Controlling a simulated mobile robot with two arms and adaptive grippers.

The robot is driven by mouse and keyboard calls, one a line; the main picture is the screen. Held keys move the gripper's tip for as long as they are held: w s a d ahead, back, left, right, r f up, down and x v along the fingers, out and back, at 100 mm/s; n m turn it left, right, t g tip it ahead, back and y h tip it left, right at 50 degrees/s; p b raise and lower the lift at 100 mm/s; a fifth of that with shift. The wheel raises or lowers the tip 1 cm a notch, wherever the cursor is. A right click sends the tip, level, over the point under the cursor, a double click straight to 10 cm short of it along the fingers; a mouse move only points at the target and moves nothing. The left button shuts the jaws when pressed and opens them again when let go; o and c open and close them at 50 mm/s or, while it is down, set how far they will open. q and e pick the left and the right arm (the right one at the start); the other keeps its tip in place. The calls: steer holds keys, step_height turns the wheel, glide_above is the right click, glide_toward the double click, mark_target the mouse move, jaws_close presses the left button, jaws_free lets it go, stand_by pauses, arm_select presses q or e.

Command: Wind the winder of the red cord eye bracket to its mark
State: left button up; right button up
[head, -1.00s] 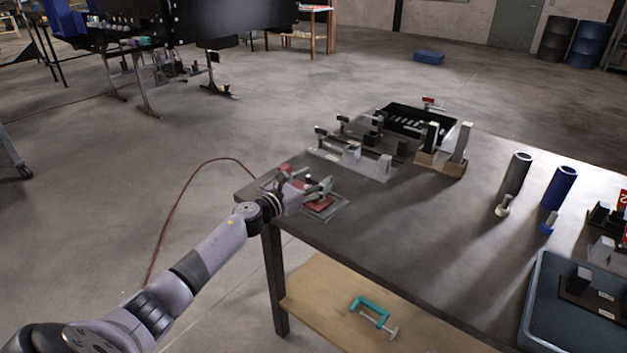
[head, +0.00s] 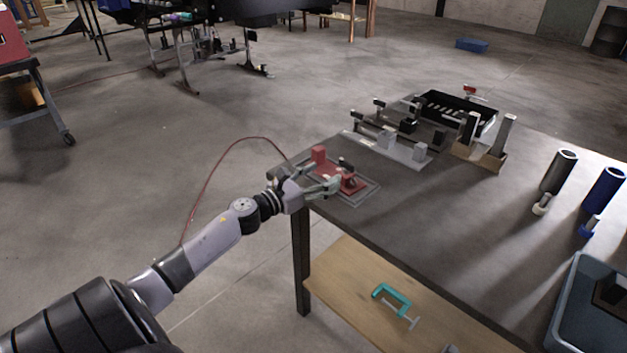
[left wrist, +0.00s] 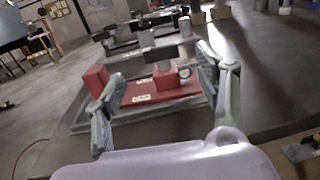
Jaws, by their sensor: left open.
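The red cord eye bracket (head: 345,180) sits on a grey outlined pad (head: 362,193) at the table's near left corner. In the left wrist view the bracket (left wrist: 160,90) shows a red base with white labels, a red block at its left end and a red block with a ring at its right. My right gripper is not in view.
Behind the bracket stand a grey fixture plate (head: 385,150), a black tray (head: 450,108) and a wooden block holder (head: 480,152). Grey and blue cylinders (head: 604,188) and a blue bin (head: 590,300) are to the right. The middle of the table is clear.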

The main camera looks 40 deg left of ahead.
arm_select(q)
steer(key=shift+s+a, duration=0.2)
steer(key=shift+s, duration=1)
